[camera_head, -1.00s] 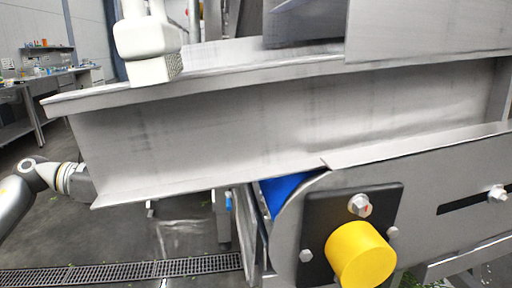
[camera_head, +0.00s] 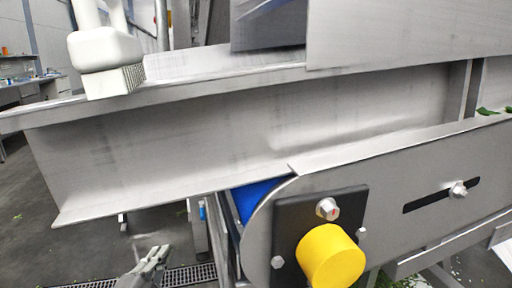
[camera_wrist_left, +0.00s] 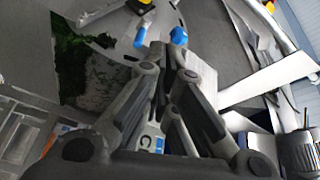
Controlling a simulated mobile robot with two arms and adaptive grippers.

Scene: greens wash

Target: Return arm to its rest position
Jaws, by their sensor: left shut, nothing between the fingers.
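My left gripper (camera_head: 157,252) shows at the bottom left of the head view, below the steel trough and above the floor drain. Its fingers are together with nothing held. In the left wrist view the shut fingers (camera_wrist_left: 167,58) point up the picture, with steel parts and a blue-tipped fitting (camera_wrist_left: 178,35) beyond them. Most of the left arm is out of the head view. My right gripper does not show.
A long steel trough (camera_head: 200,135) crosses the head view. The conveyor side with a yellow cap (camera_head: 330,256) and a blue belt (camera_head: 252,196) is at the right. A white housing (camera_head: 105,50) stands above the trough. A drain grate (camera_head: 190,275) runs along the floor.

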